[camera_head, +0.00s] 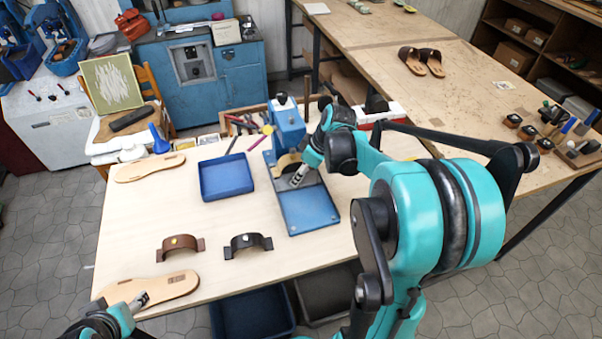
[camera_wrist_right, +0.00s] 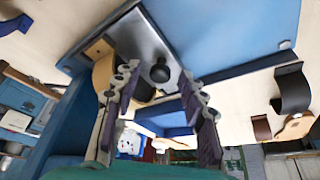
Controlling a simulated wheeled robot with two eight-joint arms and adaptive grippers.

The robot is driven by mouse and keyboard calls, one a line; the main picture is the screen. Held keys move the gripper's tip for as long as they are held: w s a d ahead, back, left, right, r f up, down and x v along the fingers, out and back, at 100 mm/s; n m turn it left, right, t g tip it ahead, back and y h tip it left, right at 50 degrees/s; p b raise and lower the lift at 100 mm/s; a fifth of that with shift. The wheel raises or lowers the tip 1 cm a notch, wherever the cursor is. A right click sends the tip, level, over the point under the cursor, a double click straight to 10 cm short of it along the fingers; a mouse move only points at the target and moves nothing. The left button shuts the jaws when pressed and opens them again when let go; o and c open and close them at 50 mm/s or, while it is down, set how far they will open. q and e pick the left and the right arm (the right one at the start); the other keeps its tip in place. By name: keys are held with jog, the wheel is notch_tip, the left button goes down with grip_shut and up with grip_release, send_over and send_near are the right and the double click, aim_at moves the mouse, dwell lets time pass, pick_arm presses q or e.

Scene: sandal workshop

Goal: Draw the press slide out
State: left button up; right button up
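The blue press (camera_head: 288,128) stands on the workbench, with its blue base plate (camera_head: 309,208) reaching toward the front. Its grey metal slide (camera_wrist_right: 143,38) with a round black knob (camera_wrist_right: 160,73) shows in the right wrist view. My left gripper (camera_head: 139,302) is at the lower left, over a tan sole.
A blue tray (camera_head: 226,188) lies left of the press. A brown strap (camera_head: 180,246) and a black strap (camera_head: 248,243) stand at the front. A tan sole (camera_head: 163,284) lies at the front left edge, another sole (camera_head: 150,167) farther back. Bare benchtop lies between them.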

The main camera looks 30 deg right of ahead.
grip_shut()
jog(key=s+a+p, duration=0.1)
jog(key=s, duration=0.3)
jog(key=s+a+p, duration=0.1)
jog(key=s, duration=0.3)
jog(key=s+a+p, duration=0.1)
jog(key=s, duration=0.3)
jog(key=shift+r, duration=0.1)
jog(key=shift+s+a, duration=0.1)
jog(key=shift+s, duration=0.15)
grip_release()
jog(key=shift+o, duration=0.9)
jog(key=shift+s, duration=0.15)
